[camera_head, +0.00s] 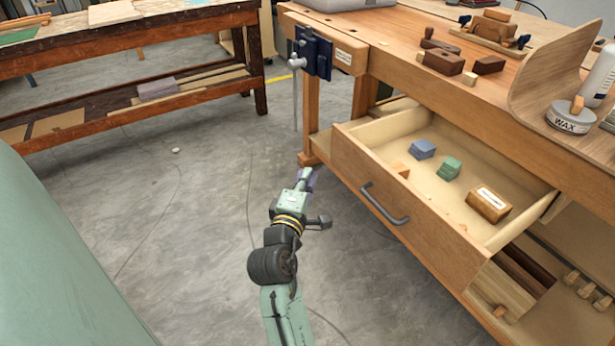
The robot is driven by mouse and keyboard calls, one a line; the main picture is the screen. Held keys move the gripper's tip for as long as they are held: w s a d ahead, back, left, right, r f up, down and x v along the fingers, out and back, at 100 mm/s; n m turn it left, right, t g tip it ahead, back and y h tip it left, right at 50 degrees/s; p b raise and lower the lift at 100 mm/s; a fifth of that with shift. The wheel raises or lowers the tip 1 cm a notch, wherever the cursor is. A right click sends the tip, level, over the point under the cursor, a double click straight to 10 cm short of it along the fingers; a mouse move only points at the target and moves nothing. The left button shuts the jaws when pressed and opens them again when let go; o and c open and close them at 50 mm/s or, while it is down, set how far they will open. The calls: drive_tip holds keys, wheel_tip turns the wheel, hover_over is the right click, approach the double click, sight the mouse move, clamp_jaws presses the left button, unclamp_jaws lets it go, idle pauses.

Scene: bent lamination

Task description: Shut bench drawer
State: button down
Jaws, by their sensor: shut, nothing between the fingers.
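The bench drawer (365,206) is pulled well out of the wooden workbench (440,78). Its dark bar handle (384,204) is on the front panel. Inside the drawer lie a blue block (422,149), a green block (449,168), a labelled wooden box (488,204) and a small wooden piece (400,169). My gripper (306,176) is shut and empty. In the picture it appears left of the drawer front, apart from the handle. Its exact distance from the panel is hard to tell.
A blue vise (312,52) with a hanging bar is at the bench's left end. Under the drawer is an open shelf (560,318) with tools. Another wooden table (130,40) stands at the back left. Concrete floor (190,230) between them is mostly clear.

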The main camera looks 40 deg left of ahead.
sight(416, 119)
drive_tip(key=w+a+p, duration=0.1)
drive_tip(key=w+p, duration=0.1)
drive_tip(key=w, duration=0.7)
drive_tip(key=shift+w, duration=0.2)
drive_tip(key=shift+a, duration=0.1)
drive_tip(key=shift+w, duration=0.1)
